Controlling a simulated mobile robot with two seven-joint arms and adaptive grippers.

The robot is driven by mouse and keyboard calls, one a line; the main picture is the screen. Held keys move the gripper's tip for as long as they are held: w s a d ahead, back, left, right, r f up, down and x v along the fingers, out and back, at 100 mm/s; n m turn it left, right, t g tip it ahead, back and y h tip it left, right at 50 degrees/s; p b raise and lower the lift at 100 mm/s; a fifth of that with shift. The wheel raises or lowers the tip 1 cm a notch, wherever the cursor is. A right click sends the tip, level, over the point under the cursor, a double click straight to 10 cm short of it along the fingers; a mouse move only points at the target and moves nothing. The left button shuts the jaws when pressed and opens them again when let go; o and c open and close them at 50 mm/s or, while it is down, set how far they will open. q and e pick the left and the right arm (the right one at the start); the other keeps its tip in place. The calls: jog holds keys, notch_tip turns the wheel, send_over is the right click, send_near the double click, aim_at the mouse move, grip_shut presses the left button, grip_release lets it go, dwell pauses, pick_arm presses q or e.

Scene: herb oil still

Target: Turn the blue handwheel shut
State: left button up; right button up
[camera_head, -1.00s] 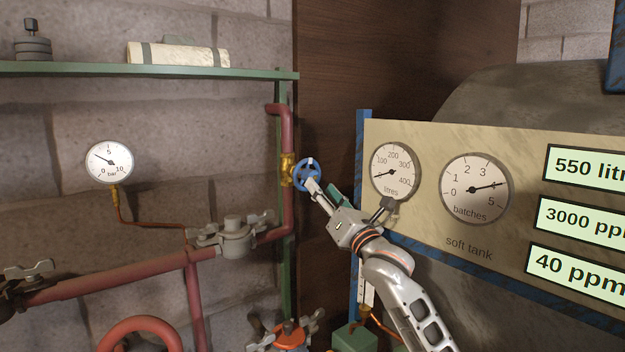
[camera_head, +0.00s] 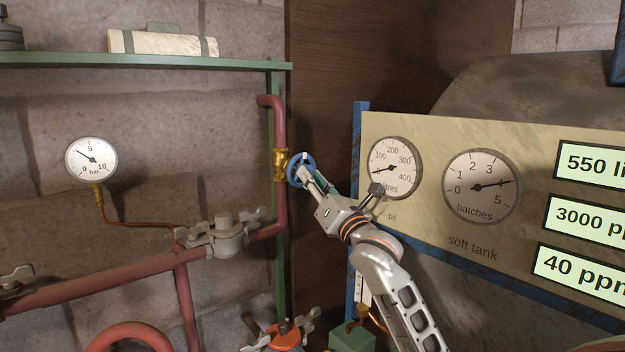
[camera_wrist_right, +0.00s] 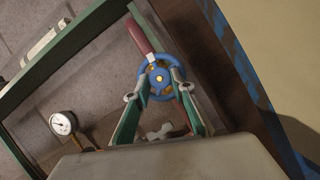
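The blue handwheel (camera_head: 300,169) sits on a brass valve (camera_head: 280,164) in the red vertical pipe. It also shows in the right wrist view (camera_wrist_right: 160,79), facing the camera. My right gripper (camera_head: 306,173) is at the wheel, reaching from the lower right. In the right wrist view its two green-sided fingers (camera_wrist_right: 161,82) stand apart, with the wheel's hub showing in the gap between the tips. The tips overlap the wheel's face; whether they touch it I cannot tell. Part of the wheel is hidden behind the fingers. My left gripper is not in view.
A tan panel (camera_head: 430,215) with dials stands close to the right of the wheel. A green shelf (camera_head: 150,63) is above left. A pressure gauge (camera_head: 91,160) and red pipes (camera_head: 110,282) lie left. A green post (camera_head: 280,260) runs behind the pipe.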

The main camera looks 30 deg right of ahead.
jog(key=shift+m, duration=0.3)
jog(key=shift+a+r+m+g+h, duration=0.15)
jog(key=shift+m+g+h, duration=0.65)
jog(key=shift+m, duration=2.25)
jog(key=shift+a+r+m+g+h, duration=0.1)
jog(key=shift+r+m+g+h, duration=0.25)
jog(key=shift+m+g, duration=1.8)
jog(key=shift+a+r+m+g+h, duration=0.15)
jog(key=shift+m+h, duration=0.4)
jog(key=shift+m, duration=3.35)
jog(key=o, duration=1.1)
jog(key=v, duration=1.2)
jog(key=shift+d, duration=0.15)
